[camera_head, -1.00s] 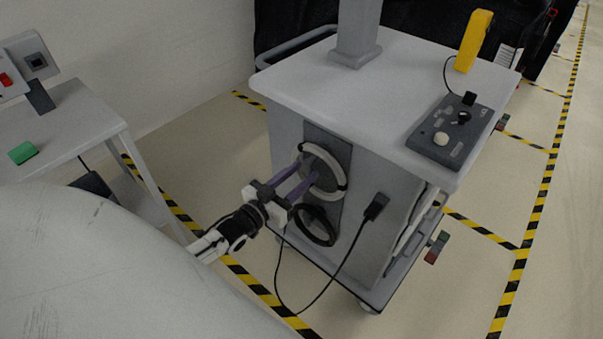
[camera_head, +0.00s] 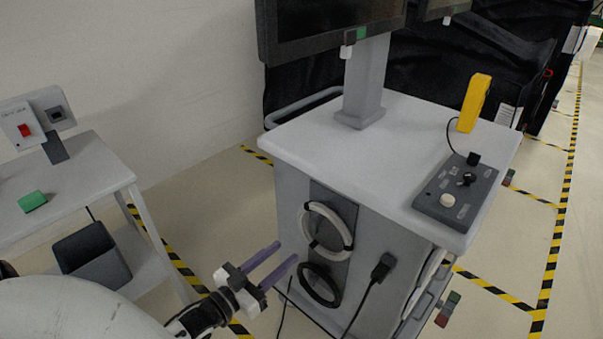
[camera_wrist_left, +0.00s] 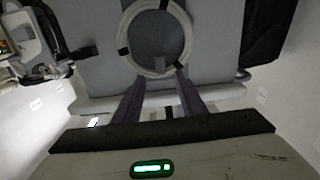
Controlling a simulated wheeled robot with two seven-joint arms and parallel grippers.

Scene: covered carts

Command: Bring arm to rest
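My left gripper (camera_head: 272,263) is open and empty in the head view, its two purple fingers apart and pointing at the side of the grey cart (camera_head: 385,235). A coiled white cable (camera_head: 348,236) hangs on the cart's dark side panel, with a gap between it and the fingertips. In the left wrist view the fingers (camera_wrist_left: 157,85) stand apart, with the white coil (camera_wrist_left: 128,52) beyond them. My right gripper is in neither view.
A black coil (camera_head: 320,286) and a dark plug (camera_head: 382,267) are on the cart's side. On its top are a control box (camera_head: 455,196) and a yellow device (camera_head: 474,103). A side table (camera_head: 85,180) with a green block (camera_head: 32,201) stands left. Striped tape marks the floor.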

